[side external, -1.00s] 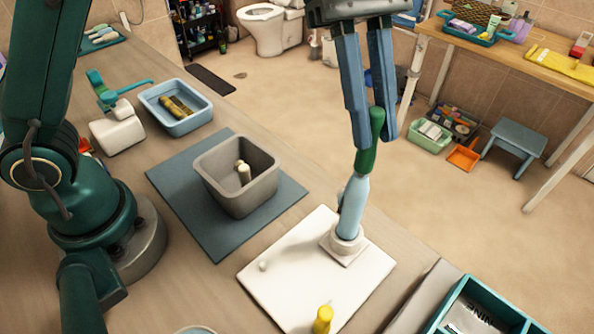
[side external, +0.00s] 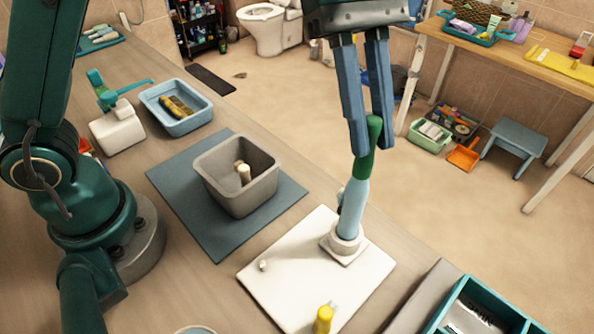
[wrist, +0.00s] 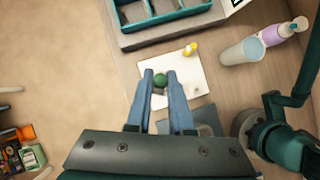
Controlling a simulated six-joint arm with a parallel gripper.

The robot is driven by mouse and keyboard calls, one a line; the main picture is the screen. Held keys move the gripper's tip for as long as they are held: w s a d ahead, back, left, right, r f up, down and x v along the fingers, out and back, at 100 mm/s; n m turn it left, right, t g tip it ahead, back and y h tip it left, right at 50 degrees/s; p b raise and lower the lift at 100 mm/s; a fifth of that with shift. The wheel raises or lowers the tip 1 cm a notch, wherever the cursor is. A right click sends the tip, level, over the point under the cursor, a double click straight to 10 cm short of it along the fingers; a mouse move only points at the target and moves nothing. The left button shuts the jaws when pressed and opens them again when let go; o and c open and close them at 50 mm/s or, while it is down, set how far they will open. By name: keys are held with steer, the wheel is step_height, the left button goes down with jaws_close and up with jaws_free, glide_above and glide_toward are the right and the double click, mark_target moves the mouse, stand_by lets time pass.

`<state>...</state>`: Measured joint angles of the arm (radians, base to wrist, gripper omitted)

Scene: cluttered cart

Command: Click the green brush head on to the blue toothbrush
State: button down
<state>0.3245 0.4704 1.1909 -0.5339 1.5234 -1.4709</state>
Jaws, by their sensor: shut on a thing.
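The blue toothbrush (side external: 352,210) is a thick pale-blue handle standing nearly upright, leaning slightly right, in a white holder (side external: 343,250). The green brush head (side external: 364,164) is at the top of the handle, roughly in line with it. Its lower end meets the handle's top in the side view; I cannot tell whether it is fully seated. My gripper (side external: 372,150) points down with its two blue-grey fingers shut on the brush head. In the wrist view the green head (wrist: 159,80) shows between the fingertips and hides the handle below.
The holder stands on a white board (side external: 300,285), with a small white piece (side external: 263,265) and a yellow object (side external: 323,319). A grey bin (side external: 232,190) stands left on a blue-grey mat (side external: 220,236). A teal divided tray (side external: 470,295) is at right front. A blue tray (side external: 160,104) stands farther back.

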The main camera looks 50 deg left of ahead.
mark_target(369, 114)
steer(key=c, duration=0.7)
jaws_free()
steer(key=shift+f, duration=0.1)
steer(key=shift+v, duration=2.5)
steer(key=s+a+r+m+t+y, duration=0.1)
steer(key=s+a+r+t, duration=0.35)
steer(key=a, duration=0.25)
steer(key=s+a+f+m+t+y, duration=0.1)
steer(key=s+a+f+m, duration=0.1)
steer(key=a+f+m, duration=0.1)
steer(key=s+a+f+m+t+y, duration=0.1)
steer(key=s+a+f+m+y, duration=0.1)
steer(key=f+m, duration=0.3)
steer(key=s+a+f+m+t+y, duration=0.1)
steer(key=a+f+m, duration=0.3)
steer(key=a+f, duration=0.1)
steer(key=shift+s+a+f+m+t+y, duration=0.1)
steer(key=shift+s+f+m+t+y, duration=0.2)
steer(key=shift+s+f+y, duration=0.1)
